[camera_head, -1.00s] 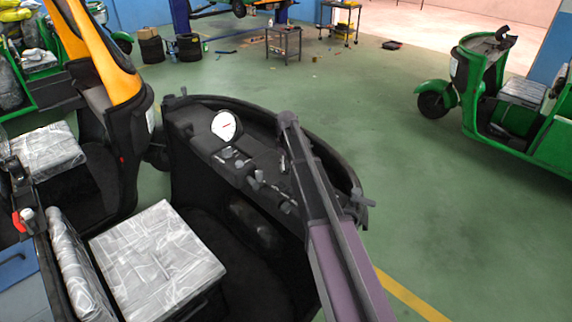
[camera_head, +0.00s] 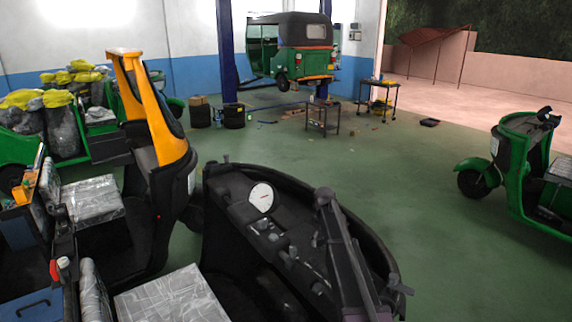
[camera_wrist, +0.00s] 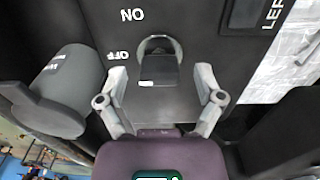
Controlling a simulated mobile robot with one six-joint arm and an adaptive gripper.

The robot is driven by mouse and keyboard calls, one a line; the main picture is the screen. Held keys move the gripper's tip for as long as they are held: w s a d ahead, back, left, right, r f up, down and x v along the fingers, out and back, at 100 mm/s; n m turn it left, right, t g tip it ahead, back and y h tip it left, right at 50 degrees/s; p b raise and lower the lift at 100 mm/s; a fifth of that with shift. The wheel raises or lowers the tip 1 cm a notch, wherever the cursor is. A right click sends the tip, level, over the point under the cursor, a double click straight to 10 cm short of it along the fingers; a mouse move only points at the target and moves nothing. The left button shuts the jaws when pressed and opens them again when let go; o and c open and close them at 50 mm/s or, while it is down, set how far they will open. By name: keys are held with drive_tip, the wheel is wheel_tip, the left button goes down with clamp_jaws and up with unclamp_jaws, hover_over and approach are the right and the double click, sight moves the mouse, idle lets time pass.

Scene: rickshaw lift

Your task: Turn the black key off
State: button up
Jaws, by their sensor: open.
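The black key (camera_wrist: 158,68) sits in a round grey lock on a dark panel in the wrist view. An upside-down ON label (camera_wrist: 132,14) is beyond it, and an OFF label (camera_wrist: 117,55) is to its left. My gripper (camera_wrist: 161,76) is open, with one grey finger on each side of the key and a gap to it on both sides. The key's far end and the exact finger depth are hard to judge. In the head view the dashboard (camera_head: 235,190) carries a white gauge (camera_head: 262,197); the key cannot be made out there.
A dark cylinder (camera_wrist: 62,92) stands left of the key in the wrist view. Plastic-wrapped seats (camera_head: 172,298) lie at the front left in the head view. A green rickshaw (camera_head: 520,165) stands at right. The green floor between is mostly clear.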

sight(321, 239)
drive_tip(key=shift+r+p, duration=4.3)
drive_tip(key=shift+r, duration=0.2)
drive_tip(key=shift+r+p, duration=0.5)
